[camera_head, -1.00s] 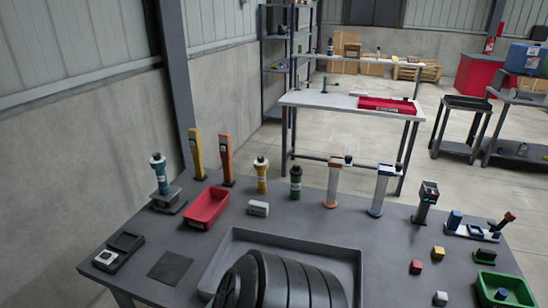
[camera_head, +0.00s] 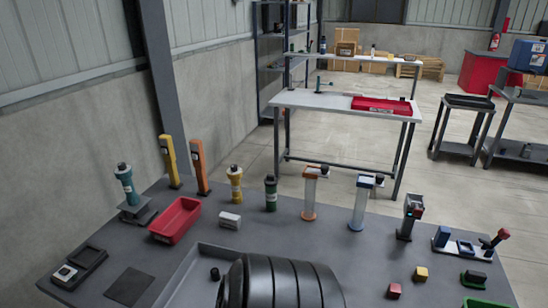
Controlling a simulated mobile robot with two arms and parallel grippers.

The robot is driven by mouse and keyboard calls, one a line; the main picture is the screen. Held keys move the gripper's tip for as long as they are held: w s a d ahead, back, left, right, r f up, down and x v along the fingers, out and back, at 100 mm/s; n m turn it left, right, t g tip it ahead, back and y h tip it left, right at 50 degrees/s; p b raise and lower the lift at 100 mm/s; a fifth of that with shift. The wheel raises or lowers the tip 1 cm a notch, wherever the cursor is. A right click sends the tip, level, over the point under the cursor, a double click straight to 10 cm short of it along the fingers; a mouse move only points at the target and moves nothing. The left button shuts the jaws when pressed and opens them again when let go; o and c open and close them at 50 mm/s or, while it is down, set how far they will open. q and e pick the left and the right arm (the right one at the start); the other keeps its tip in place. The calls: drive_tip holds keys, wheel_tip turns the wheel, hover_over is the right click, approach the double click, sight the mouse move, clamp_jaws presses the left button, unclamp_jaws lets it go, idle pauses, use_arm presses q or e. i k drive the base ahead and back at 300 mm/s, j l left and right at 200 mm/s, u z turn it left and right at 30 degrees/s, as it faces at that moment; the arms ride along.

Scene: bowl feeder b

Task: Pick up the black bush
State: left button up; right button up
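A small black cylinder (camera_head: 214,273), which looks like the black bush, lies inside the grey tray (camera_head: 183,268) at the front of the table, close to the tray's left wall. The lower front of the view is covered by a large black ribbed body that stays in the same place in the picture and appears to be mine. It hides much of the tray. Neither of my grippers is in view.
On the dark table stand a red bin (camera_head: 175,220), a white block (camera_head: 230,220), a yellow bottle (camera_head: 235,184), a green bottle (camera_head: 270,195), an orange-ended tube (camera_head: 310,194) and a blue-ended tube (camera_head: 359,204). A light workbench (camera_head: 330,110) stands behind.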

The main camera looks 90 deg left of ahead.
sight(215, 274)
drive_tip(key=u, duration=3.2)
drive_tip(key=j+z, duration=0.9)
drive_tip(key=k+l, duration=0.05)
